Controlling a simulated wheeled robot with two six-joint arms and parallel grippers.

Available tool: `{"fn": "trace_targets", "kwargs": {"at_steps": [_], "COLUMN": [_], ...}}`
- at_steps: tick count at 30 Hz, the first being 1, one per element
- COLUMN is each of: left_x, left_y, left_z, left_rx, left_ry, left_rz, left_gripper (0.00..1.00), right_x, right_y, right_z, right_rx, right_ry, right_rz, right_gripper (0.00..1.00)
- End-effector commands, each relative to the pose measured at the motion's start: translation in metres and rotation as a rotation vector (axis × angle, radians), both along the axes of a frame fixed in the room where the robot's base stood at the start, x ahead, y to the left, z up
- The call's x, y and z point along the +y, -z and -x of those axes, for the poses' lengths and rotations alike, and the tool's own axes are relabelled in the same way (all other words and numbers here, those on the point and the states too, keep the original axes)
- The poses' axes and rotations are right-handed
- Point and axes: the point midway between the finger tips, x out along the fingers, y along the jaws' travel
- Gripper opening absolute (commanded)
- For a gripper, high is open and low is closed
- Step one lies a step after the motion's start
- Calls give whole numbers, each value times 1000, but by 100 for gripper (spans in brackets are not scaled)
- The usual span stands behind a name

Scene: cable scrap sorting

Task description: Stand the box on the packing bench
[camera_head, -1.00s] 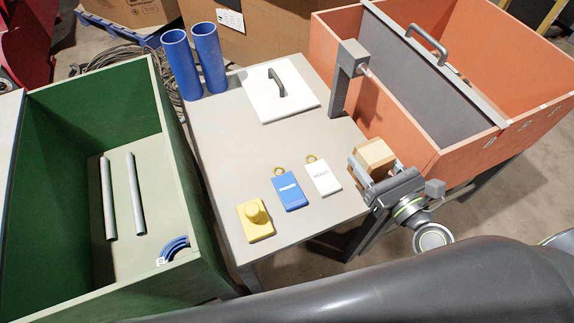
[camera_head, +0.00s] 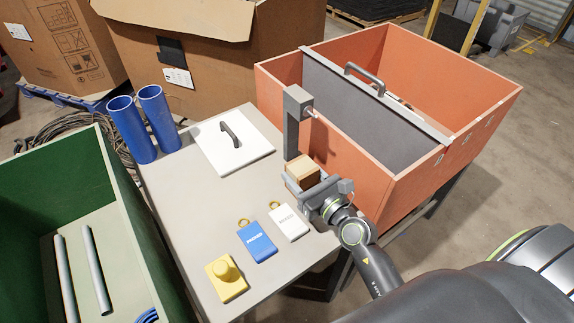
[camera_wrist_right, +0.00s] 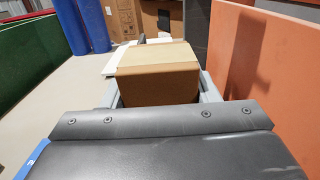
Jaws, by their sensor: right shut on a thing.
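A small brown cardboard box (camera_head: 302,172) is in my right gripper (camera_head: 312,185), at the right side of the grey packing bench (camera_head: 190,200). In the right wrist view the box (camera_wrist_right: 158,72) sits between the two grey fingers, which are shut on it. It is close to the bench top; I cannot tell whether its underside touches. The box is just in front of the grey post (camera_head: 294,125). My left gripper is not in view.
The orange bin (camera_head: 360,170) with a grey divider stands to the right. A white lid (camera_head: 215,155), blue tubes (camera_head: 145,125), a blue tag (camera_head: 257,242), a white tag (camera_head: 289,222) and a yellow knobbed block (camera_head: 226,277) are on the bench. The green bin (camera_head: 130,215) is left.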

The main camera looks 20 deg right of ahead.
Motion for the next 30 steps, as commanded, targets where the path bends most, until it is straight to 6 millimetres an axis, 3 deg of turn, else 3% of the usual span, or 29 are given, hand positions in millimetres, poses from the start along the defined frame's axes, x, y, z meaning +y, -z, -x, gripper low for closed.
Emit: {"fn": "trace_targets", "kwargs": {"at_steps": [3,6,14,20,30], "left_x": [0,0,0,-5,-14], "left_y": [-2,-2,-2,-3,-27], "left_z": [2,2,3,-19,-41], "left_rx": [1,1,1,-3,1], "left_ry": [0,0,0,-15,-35], "left_rz": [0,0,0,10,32], "left_gripper": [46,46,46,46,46], "right_x": [6,8,12,11,11], "right_y": [-2,-1,-1,23,35], "right_z": [-27,-41,-61,-58,-58], "right_rx": [-4,-3,-3,-1,-2], "right_ry": [-1,0,-1,0,0], "right_rz": [-1,-2,-2,-1,0], "right_gripper": [20,20,20,20,20]}}
